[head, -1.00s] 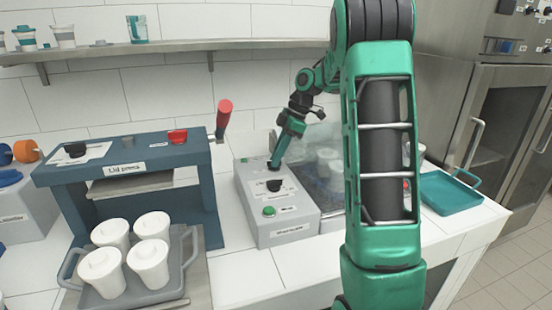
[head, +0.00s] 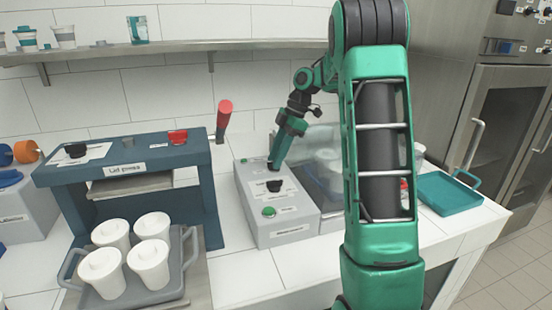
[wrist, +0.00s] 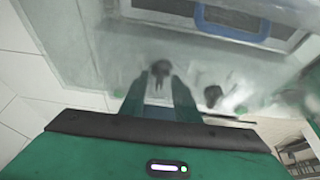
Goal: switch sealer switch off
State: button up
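The grey control box (head: 290,231) stands on the counter in the head view. On its top are a black knob (head: 274,185) and a green button (head: 268,211); its small labels are unreadable. My gripper (head: 273,166) reaches down over the box's far end, at another dark knob that it mostly hides in the head view. In the wrist view that dark knob (wrist: 160,70) shows between my fingertips, with a gap on each side, so the gripper looks open around it. I cannot tell whether a finger touches it. The second knob (wrist: 213,95) shows to its right.
The lid press (head: 125,170) with a red-handled lever (head: 224,115) stands left of the box. White cups stand on a grey tray (head: 180,290) in front of it. A clear-covered unit (head: 322,160) adjoins the box's right side. A teal tray (head: 448,195) lies at right.

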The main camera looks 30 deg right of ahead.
jog(key=shift+d+r, duration=0.25)
jog(key=shift+r, duration=0.2)
jog(key=w+v, duration=0.1)
jog(key=v, duration=0.8)
jog(key=shift+s+r, duration=0.3)
jog(key=shift+s, duration=0.2)
